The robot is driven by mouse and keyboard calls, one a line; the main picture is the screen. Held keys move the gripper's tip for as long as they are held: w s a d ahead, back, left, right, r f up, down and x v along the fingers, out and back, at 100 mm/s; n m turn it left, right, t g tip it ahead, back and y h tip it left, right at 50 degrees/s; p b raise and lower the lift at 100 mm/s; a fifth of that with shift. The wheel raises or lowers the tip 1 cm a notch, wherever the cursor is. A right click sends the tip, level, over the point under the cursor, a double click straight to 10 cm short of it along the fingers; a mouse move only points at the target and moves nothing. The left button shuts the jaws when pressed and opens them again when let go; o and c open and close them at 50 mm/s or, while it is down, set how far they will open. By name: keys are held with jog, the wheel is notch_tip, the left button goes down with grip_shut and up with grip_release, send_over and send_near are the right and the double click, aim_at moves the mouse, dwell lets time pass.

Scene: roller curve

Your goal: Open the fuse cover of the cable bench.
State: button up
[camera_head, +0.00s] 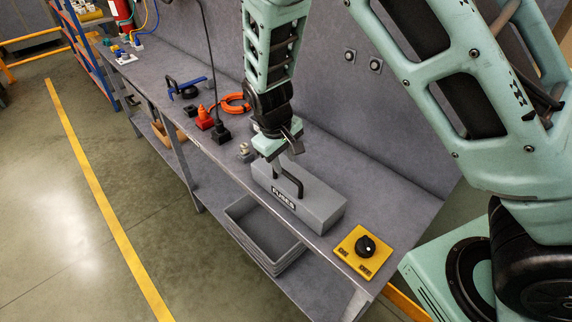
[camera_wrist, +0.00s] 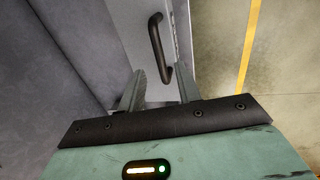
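The grey fuse box labelled FUSES (camera_head: 318,207) sits on the cable bench (camera_head: 395,205), and its cover looks shut. A black bar handle (camera_head: 294,184) stands on the cover; it also shows in the wrist view (camera_wrist: 155,36). My gripper (camera_head: 283,168) is above the far end of the box, close to the handle. In the wrist view my gripper (camera_wrist: 160,70) has its two fingers apart, with nothing held. The near end of the handle appears between the fingertips there, but I cannot tell how far below them it is.
A yellow plate with a black knob (camera_head: 365,247) is on the near bench end. Red and black plugs (camera_head: 204,118), an orange ring (camera_head: 235,103) and a blue-handled tool (camera_head: 187,86) lie farther along. A grey bin (camera_head: 238,212) is on the lower shelf. The floor at left is clear.

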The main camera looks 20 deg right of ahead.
aim_at(288, 173)
jog(key=shift+w+d+f+p, duration=0.1)
jog(key=shift+d+f+p, duration=0.1)
jog(key=shift+f, duration=0.9)
jog(key=shift+w+d+f+p, duration=0.1)
jog(key=shift+d+f+p, duration=0.1)
jog(key=shift+f, duration=0.85)
grip_shut()
